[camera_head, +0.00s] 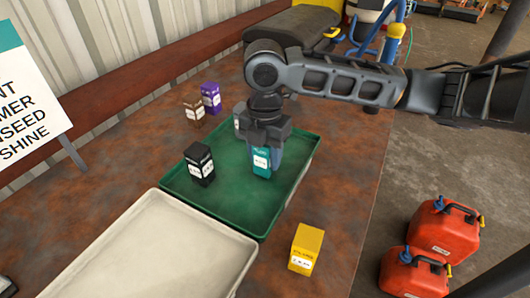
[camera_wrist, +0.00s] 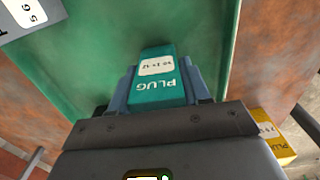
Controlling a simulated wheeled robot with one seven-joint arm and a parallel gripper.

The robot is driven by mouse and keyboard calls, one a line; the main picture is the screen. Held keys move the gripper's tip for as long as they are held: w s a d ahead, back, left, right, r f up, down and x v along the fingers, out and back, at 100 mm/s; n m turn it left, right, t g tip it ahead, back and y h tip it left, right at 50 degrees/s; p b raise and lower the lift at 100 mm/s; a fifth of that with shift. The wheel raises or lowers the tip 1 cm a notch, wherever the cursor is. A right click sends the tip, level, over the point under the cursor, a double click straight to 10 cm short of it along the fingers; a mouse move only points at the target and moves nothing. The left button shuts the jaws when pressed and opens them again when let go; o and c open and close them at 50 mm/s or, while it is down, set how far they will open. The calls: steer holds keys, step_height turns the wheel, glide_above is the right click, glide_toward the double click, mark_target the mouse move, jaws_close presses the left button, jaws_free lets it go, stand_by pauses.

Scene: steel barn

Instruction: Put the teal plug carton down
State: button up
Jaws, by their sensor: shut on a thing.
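The teal plug carton (camera_head: 261,161) is upright between the fingers of my gripper (camera_head: 267,155), over the right part of the green tray (camera_head: 240,215). In the wrist view the carton (camera_wrist: 157,85) shows its PLUG label, with a blue-grey finger on each side, and my gripper (camera_wrist: 160,98) is shut on it. The green tray floor (camera_wrist: 90,60) lies beyond it. I cannot tell whether the carton's bottom touches the tray floor.
A black carton (camera_head: 200,164) stands in the green tray's left part. A cream tray (camera_head: 150,250) adjoins it in front. A yellow carton (camera_head: 306,248) stands right of the trays. Brown (camera_head: 194,111) and purple (camera_head: 211,98) cartons stand behind. The tray's front part is clear.

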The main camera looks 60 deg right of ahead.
steer(key=shift+f, duration=0.2)
steer(key=o, duration=1.2)
steer(key=shift+c, duration=0.2)
steer(key=shift+r, duration=0.15)
step_height(320, 180, up, 12)
steer(key=shift+r, duration=0.1)
